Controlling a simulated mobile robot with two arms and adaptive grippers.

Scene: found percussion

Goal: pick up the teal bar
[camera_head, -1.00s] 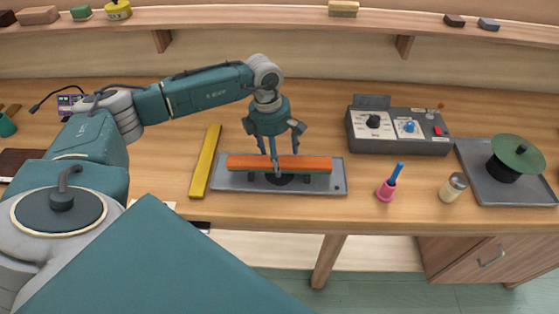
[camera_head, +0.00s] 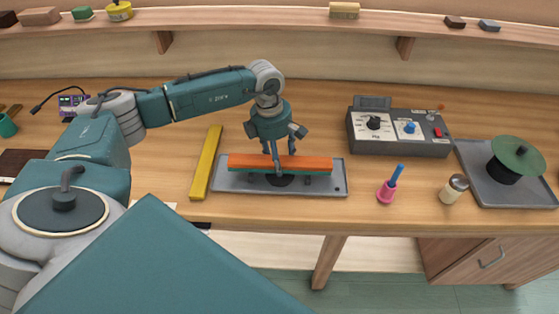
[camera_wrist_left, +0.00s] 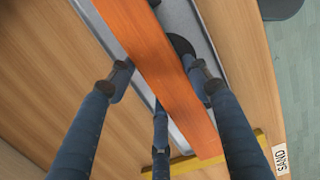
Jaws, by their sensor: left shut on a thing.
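A long orange bar (camera_head: 310,163) lies level across a low stand on a grey tray (camera_head: 225,184). A thin teal strip, the teal bar (camera_head: 315,173), shows along its lower front edge; its top is hidden under the orange. My left gripper (camera_head: 278,167) comes down from above at the middle of the bars, its fingers on both sides of the orange bar. The left wrist view shows the orange bar (camera_wrist_left: 155,60) between the shut fingers (camera_wrist_left: 162,86); no teal shows there. I cannot tell whether the fingertips also touch the teal bar. My right gripper is out of view.
A yellow bar (camera_head: 206,163) lies left of the tray. To the right are a grey control box (camera_head: 400,146), a pink cup (camera_head: 386,193) with a blue stick, a small jar (camera_head: 453,189) and a tray (camera_head: 480,187) with a green disc. A shelf (camera_head: 240,33) runs behind.

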